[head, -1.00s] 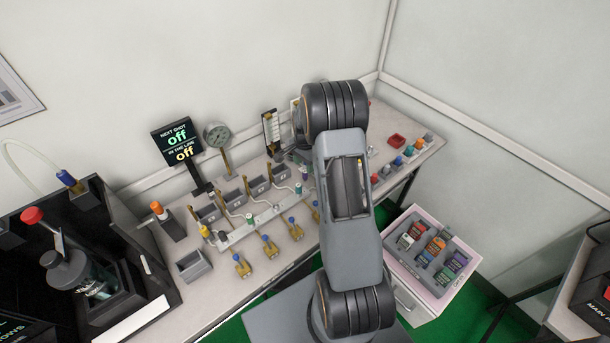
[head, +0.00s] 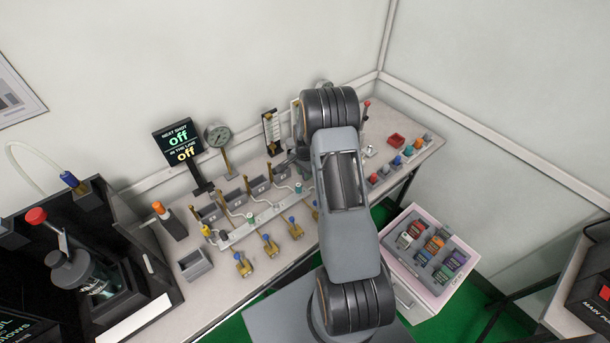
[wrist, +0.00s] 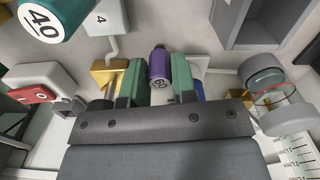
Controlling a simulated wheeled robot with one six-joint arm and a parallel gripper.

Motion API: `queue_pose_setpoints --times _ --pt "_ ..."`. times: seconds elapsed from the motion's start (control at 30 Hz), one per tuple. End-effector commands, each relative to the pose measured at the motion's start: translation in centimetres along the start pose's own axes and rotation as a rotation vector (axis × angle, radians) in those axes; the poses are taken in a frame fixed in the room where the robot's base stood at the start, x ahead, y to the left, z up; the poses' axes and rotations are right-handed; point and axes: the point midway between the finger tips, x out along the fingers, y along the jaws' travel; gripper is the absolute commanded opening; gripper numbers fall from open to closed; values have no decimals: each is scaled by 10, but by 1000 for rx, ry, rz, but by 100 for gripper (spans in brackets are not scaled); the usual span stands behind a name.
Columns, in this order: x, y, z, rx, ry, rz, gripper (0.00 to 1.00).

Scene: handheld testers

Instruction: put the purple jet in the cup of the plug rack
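The purple jet (wrist: 160,71), marked 60, is between the two green-padded fingers of my gripper (wrist: 165,78) in the wrist view. The pads sit close against its sides with little or no visible gap, so the gripper looks shut on it. I cannot tell if its far end touches anything. In the head view my arm hides the gripper and the jet. A row of small grey holders with coloured plugs (head: 408,150) stands at the right end of the bench; it may be the plug rack. I cannot make out its cup.
A teal piece marked 40 (wrist: 52,22) and a grey box with a red piece (wrist: 38,95) are left of my gripper. A clear flow tube (wrist: 270,90) is close on the right. Blue-handled valves (head: 270,246) line the bench front. An open drawer (head: 412,284) holds coloured items.

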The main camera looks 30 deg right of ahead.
Motion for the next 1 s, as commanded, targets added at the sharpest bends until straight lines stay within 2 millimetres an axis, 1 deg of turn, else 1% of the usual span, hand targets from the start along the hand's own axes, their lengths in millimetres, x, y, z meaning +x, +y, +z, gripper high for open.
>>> queue_pose_setpoints --times 0.03,0.2,0.27,0.53,0.67,0.77,0.83,1.0 --pt "0 0 0 0 0 0 21" --pt "0 0 0 0 0 0 4" --pt "0 0 0 0 0 0 0" --pt "-2 0 0 0 0 0 0" --pt "-9 0 0 0 1 -1 0" --pt "-20 -1 0 0 2 -2 0" --pt "-31 0 0 0 2 -2 0" --pt "-56 17 11 0 2 -3 0"
